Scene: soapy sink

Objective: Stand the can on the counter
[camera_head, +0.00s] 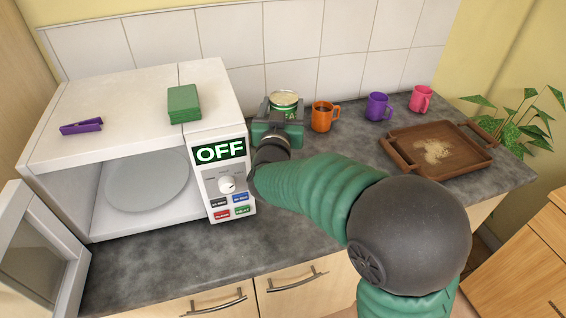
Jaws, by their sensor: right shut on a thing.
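The can (284,99) has a pale top and a green label with light letters. It is upright at the back of the grey counter (320,211), to the right of the microwave. My right gripper (281,117) is shut on the can, with a finger on each side. The gripper body hides the can's lower part, so I cannot tell whether its base touches the counter. My left gripper is not in view.
The microwave (222,101) stands open at left, with a green block (184,104) and a purple clip (81,126) on top. Orange (323,117), purple (377,106) and pink (421,99) mugs stand right of the can. A brown tray (396,155) lies at right. The front counter is clear.

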